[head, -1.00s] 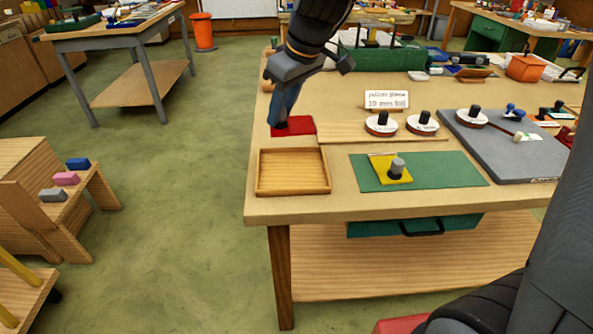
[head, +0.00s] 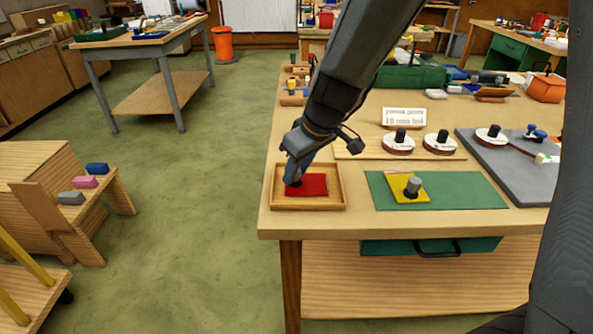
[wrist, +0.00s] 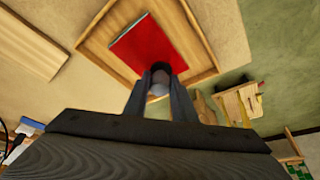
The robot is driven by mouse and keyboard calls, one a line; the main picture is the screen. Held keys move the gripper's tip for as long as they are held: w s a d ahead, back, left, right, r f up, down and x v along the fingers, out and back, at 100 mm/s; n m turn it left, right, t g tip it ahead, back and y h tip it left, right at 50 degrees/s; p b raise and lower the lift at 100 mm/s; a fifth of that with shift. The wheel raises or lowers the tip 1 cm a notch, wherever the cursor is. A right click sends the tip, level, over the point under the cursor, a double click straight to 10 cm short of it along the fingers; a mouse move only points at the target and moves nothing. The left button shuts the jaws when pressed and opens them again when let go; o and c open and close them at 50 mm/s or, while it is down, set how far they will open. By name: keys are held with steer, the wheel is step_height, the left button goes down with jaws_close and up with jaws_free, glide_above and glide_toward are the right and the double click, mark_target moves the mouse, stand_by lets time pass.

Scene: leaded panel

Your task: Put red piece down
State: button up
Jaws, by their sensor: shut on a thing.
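The red piece (head: 309,185) is a flat red square with a dark knob at its left side. It is within the outline of the shallow wooden tray (head: 308,207) at the table's left front corner; whether it touches the tray floor I cannot tell. My gripper (head: 294,177) is over the tray, its fingers shut on the knob of the red piece. In the wrist view the fingers (wrist: 160,80) close on a dark round knob, with the red piece (wrist: 150,48) beyond them and the tray (wrist: 205,45) around it.
A yellow piece (head: 400,192) with a grey knob lies on a green mat (head: 470,190) right of the tray. Behind it are white round knobbed weights (head: 398,146) and a small sign (head: 404,116). The table's front and left edges are close to the tray.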

mark_target(310, 192)
steer(key=shift+f, duration=0.1)
steer(key=o, duration=1)
steer(key=v, duration=1.2)
